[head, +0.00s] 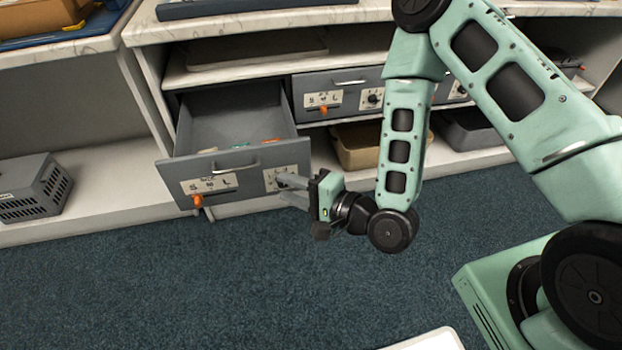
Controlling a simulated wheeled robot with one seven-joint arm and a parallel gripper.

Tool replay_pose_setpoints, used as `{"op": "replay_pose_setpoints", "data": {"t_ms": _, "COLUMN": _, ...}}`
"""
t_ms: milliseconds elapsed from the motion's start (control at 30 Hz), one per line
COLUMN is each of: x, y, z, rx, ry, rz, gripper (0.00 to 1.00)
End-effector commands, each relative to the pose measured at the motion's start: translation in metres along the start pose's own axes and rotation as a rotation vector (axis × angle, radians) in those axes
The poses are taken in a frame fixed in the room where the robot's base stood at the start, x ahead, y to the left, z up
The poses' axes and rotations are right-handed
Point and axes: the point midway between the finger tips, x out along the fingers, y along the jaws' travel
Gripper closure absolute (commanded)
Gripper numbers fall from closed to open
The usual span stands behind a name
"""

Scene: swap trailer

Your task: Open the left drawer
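The left drawer (232,174) is grey and stands pulled well out of its cabinet, so its inside shows with a few small items near the front. Its front has a metal bar handle (236,167), a white label with letters and an orange knob. My gripper (287,188) is at the right end of the drawer front, close to a second white label. Its fingers look parted, with nothing seen between them, and they are away from the handle. Whether a finger touches the drawer front I cannot tell.
Another closed grey drawer (350,80) is to the right. A tan bin (355,147) is on the shelf below it. A grey slotted crate (33,187) is on the left lower shelf. The blue carpet (180,285) in front is clear.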

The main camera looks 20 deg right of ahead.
Motion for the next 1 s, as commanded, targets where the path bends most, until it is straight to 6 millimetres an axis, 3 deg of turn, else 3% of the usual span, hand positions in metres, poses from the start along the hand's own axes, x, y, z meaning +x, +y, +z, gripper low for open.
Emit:
{"op": "replay_pose_setpoints", "data": {"t_ms": 100, "x": -0.021, "y": -0.006, "z": 0.001, "rx": 0.006, "ry": 0.004, "rz": 0.005, "gripper": 0.68}}
{"op": "replay_pose_setpoints", "data": {"t_ms": 400, "x": -0.042, "y": -0.002, "z": 0.000, "rx": 0.002, "ry": 0.002, "rz": 0.002, "gripper": 0.68}}
{"op": "replay_pose_setpoints", "data": {"t_ms": 1000, "x": -0.044, "y": 0.000, "z": 0.000, "rx": 0.002, "ry": 0.002, "rz": 0.000, "gripper": 0.68}}
